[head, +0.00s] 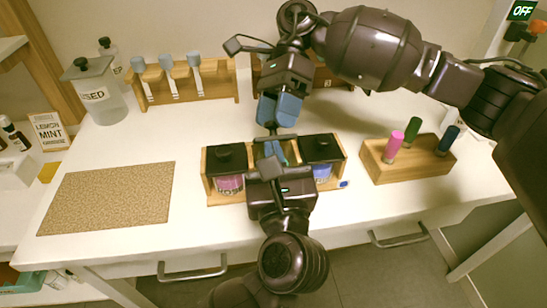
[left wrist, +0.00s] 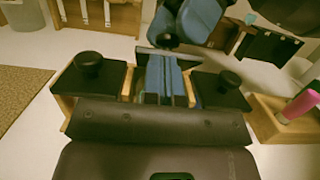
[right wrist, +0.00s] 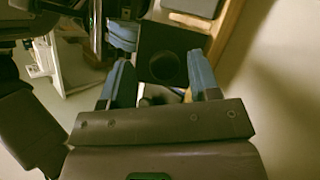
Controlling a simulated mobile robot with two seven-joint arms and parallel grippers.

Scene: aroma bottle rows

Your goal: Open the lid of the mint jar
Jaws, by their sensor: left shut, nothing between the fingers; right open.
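A wooden rack (head: 212,190) holds jars with black square lids. The left jar (head: 229,183) has a pink label and the right jar (head: 321,172) a blue one; both lids look closed. The middle jar is mostly hidden by my left gripper, and I cannot read which jar is mint. My left gripper (head: 277,152) is shut and empty over the middle slot, its blue fingers also in the left wrist view (left wrist: 166,82). My right gripper (head: 277,112) is open just behind it. A black lid with a round knob (right wrist: 162,66) shows between its fingers in the right wrist view.
A wooden block with coloured sticks (head: 410,163) stands right of the rack. A cork mat (head: 108,197) lies to the left. A lidded glass jar (head: 96,95) and a wooden scoop holder (head: 190,95) stand at the back. The two grippers are very close together.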

